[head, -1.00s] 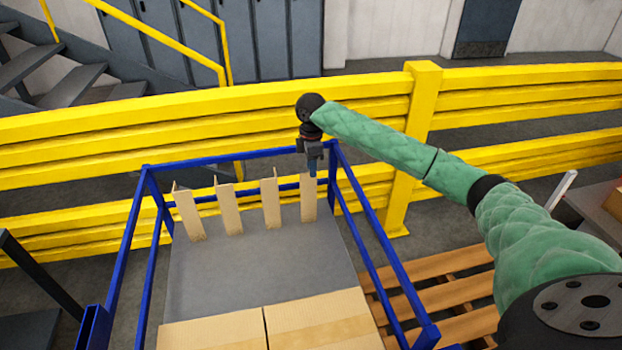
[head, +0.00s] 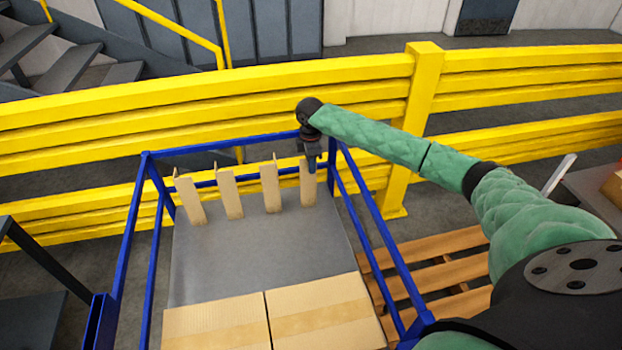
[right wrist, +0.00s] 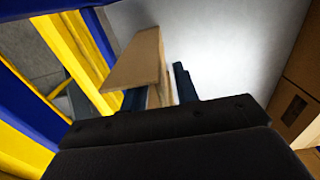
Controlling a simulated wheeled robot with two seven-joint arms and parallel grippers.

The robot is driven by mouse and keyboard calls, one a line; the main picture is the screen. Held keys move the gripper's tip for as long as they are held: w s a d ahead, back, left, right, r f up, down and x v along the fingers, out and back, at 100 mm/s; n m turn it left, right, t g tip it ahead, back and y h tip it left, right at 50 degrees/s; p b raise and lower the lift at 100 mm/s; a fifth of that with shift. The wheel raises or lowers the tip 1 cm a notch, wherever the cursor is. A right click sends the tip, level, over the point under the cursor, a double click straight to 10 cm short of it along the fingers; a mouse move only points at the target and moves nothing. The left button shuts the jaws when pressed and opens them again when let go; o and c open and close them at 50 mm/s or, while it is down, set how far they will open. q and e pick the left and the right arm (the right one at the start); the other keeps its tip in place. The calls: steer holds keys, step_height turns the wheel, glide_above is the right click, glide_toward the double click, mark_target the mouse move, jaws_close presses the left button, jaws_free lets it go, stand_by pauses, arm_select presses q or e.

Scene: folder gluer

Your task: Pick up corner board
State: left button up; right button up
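Several tan corner boards stand upright in a row at the far end of the blue-framed cart. The rightmost corner board (head: 308,189) is under my right gripper (head: 311,166). In the right wrist view that L-shaped board (right wrist: 142,62) has part of its width between the two dark fingers (right wrist: 160,94) of my right gripper. The fingers are apart, with a small gap beside the board, and do not look closed on it. The other boards (head: 270,187), (head: 230,195), (head: 189,200) stand to the left. My left gripper is not in view.
The cart's blue rails (head: 375,225) surround a grey deck (head: 260,245). Flat cardboard boxes (head: 318,310) lie at its near end. A yellow guard rail (head: 200,112) runs behind. A wooden pallet (head: 440,262) lies at right. The middle deck is clear.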

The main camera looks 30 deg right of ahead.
steer(key=shift+f, duration=0.2)
jaws_close()
